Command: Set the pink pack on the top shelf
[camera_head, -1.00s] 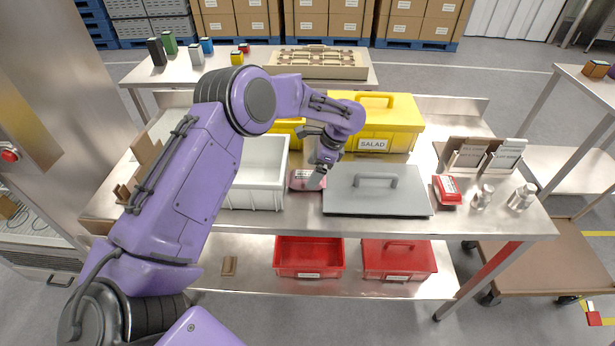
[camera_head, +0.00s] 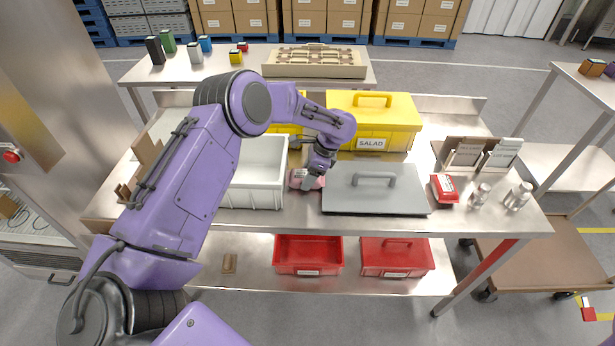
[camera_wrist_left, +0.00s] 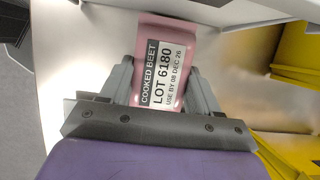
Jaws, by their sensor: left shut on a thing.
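The pink pack (camera_head: 297,178) is on or just above the steel table top, between the white bin and the grey lidded container. The arm partly hides it in the head view, and I cannot tell whether it touches the table. My left gripper (camera_head: 311,181) is shut on the pack. In the left wrist view, the pink pack (camera_wrist_left: 154,31) sits between the two fingers of the left gripper (camera_wrist_left: 160,82), with a white "COOKED BEET, LOT 6180" label facing the camera. My right gripper is not in view.
The white bin (camera_head: 252,195) is left of the pack; the grey-lidded container (camera_head: 375,198) is close on its right. A yellow SALAD box (camera_head: 400,115) stands behind. A red pack (camera_head: 445,189) and shakers are farther right. The lower shelf (camera_head: 225,283) holds red bins.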

